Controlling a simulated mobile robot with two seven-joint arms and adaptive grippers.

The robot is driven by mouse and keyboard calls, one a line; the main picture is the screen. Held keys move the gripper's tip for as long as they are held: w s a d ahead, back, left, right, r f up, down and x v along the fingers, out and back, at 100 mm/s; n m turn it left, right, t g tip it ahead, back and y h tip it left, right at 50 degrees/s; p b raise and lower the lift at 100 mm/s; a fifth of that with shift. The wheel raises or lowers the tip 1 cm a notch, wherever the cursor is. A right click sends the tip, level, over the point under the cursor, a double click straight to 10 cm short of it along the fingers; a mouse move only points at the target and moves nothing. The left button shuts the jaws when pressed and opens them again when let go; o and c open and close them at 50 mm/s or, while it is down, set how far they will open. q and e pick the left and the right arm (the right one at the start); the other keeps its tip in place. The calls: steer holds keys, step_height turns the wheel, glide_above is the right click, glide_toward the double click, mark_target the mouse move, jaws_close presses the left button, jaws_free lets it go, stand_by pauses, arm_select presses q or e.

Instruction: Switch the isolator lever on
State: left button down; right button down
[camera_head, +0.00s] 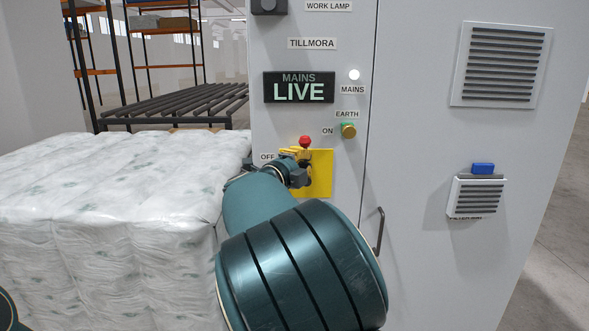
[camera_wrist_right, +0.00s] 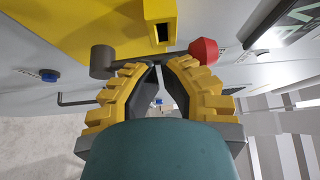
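The isolator lever has a red knob (camera_head: 305,141) and sits at a yellow plate (camera_head: 321,178) on the grey cabinet, between the OFF label (camera_head: 267,157) and the ON label (camera_head: 328,131). My right gripper (camera_head: 297,155) is at the lever, just below and left of the knob; my arm hides part of the plate. In the right wrist view the yellow fingers (camera_wrist_right: 162,66) are drawn together with tips almost meeting. The dark lever bar (camera_wrist_right: 135,61) passes at the tips, with the red knob (camera_wrist_right: 203,52) to the right. Contact is unclear. My left gripper is out of view.
The display (camera_head: 299,88) reads MAINS LIVE, and a white lamp (camera_head: 354,74) is lit beside it. A green and brass earth fitting (camera_head: 348,130) is right of ON. A door handle (camera_head: 379,230) sticks out lower right. Wrapped white bales (camera_head: 110,200) stand left.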

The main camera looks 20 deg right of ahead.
steer(key=shift+d, duration=0.15)
steer(key=shift+w+d+r+m+p, duration=0.15)
steer(key=shift+d+m+p, duration=0.2)
steer(key=shift+d+m, duration=0.1)
steer(key=shift+d, duration=0.1)
stand_by(0.5)
